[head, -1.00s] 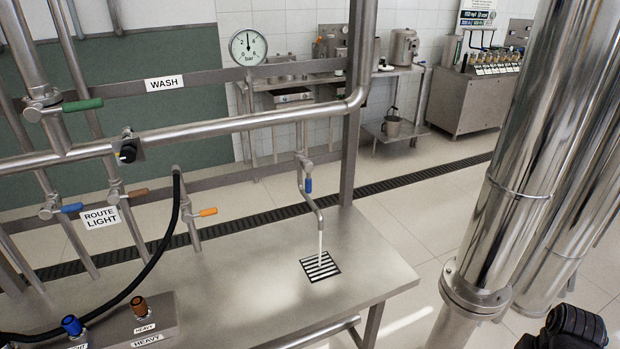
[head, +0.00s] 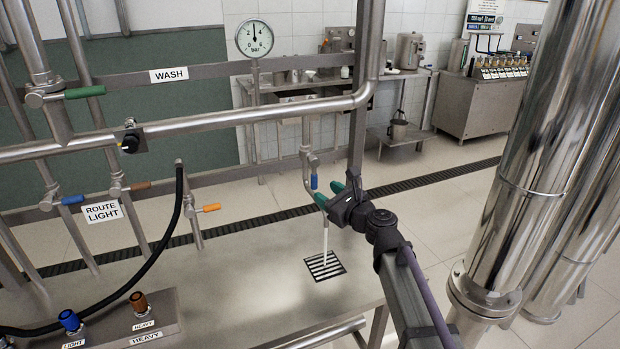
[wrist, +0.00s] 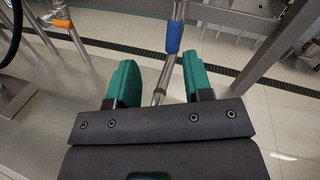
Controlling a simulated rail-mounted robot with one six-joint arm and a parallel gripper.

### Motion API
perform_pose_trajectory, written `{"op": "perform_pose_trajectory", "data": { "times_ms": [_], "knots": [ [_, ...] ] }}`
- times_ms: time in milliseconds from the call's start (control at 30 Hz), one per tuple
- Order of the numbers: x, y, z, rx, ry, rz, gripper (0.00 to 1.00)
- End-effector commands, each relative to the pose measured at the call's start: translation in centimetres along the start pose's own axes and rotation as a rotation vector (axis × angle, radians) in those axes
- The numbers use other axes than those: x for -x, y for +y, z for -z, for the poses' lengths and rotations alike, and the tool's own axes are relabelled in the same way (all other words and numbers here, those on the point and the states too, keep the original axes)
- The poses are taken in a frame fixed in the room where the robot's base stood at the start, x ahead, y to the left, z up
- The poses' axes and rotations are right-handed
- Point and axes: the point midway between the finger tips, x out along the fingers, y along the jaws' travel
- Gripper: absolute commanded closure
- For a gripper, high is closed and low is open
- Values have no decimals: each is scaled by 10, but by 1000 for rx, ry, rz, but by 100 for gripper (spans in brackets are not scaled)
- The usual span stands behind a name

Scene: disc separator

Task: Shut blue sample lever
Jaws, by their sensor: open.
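The blue sample lever (head: 313,183) hangs down from the valve on the sample pipe (head: 306,148), in the middle of the head view. A pale stream (head: 326,238) runs from the spout to the striped drain grate (head: 325,265). My gripper (head: 329,195), with green fingers, is close to the lever, and partly covers the spout. In the wrist view the blue lever (wrist: 174,38) shows ahead of the open fingers (wrist: 160,66), right of the middle of their gap. The fingers hold nothing; I cannot tell whether they touch the lever.
The steel bench (head: 235,275) lies below. An upright post (head: 367,90) stands just behind my gripper. An orange lever (head: 211,208) and a black hose (head: 160,245) are to the left. Large shiny columns (head: 520,190) stand to the right.

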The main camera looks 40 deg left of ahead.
Motion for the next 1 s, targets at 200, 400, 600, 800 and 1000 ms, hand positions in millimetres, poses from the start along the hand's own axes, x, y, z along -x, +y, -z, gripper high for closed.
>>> {"op": "perform_pose_trajectory", "data": {
  "times_ms": [200,400,600,800,1000],
  "knots": [
    [3,-13,-2,-239,-17,76,54],
    [-11,-14,-2,-235,-17,74,54],
    [-54,-18,-2,-233,-16,73,54],
    [-96,-21,-2,-232,-16,73,54],
    [-104,-21,-3,-231,-16,74,54]
  ]
}}
